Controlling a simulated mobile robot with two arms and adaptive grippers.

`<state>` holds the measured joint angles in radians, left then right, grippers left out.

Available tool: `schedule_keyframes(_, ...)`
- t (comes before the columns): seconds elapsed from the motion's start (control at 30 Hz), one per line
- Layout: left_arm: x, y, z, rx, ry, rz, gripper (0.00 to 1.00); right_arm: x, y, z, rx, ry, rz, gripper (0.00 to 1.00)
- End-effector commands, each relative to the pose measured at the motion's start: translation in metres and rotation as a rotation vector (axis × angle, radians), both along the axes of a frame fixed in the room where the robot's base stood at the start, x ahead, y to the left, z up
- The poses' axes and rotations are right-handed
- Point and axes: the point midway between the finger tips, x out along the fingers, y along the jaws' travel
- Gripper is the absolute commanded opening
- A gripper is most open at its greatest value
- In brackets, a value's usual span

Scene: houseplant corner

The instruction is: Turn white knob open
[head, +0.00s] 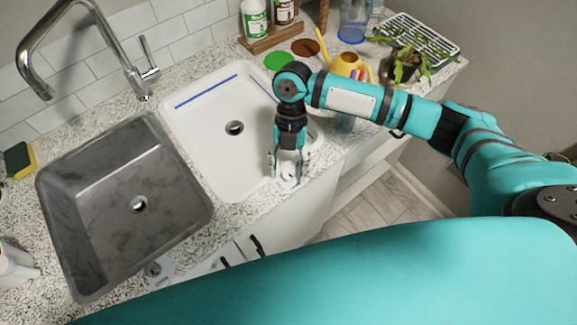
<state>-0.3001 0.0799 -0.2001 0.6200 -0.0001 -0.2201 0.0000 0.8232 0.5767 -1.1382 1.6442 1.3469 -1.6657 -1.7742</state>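The white knob (287,184) is at the front rim of the white basin (209,160), beside the counter's front edge. My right gripper (289,172) points down over it from above. Its fingers stand apart at the knob and partly hide it. I cannot tell whether they grip it or are only around it, nor which way the knob is turned. My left gripper is not in view.
A grey sink (90,222) is at left, with a greyish knob-like fitting (157,270) at its front. A chrome faucet (128,72) stands behind. A yellow watering can (346,65), a potted plant (405,66) and a rack (420,36) are beyond my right arm.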

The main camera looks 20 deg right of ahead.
Motion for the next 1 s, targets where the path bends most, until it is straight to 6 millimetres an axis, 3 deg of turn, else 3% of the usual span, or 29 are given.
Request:
schedule_keyframes(0.33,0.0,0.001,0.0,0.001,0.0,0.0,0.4,0.004,-0.002,0.009,0.0,-0.001,-0.001,0.52)
schedule_keyframes(0.73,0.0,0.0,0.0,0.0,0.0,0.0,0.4,0.032,-0.014,0.083,0.0,-0.002,-0.001,0.52)
schedule_keyframes(1.0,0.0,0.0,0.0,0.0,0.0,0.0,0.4,0.041,-0.018,0.109,0.0,0.001,0.0,0.52)
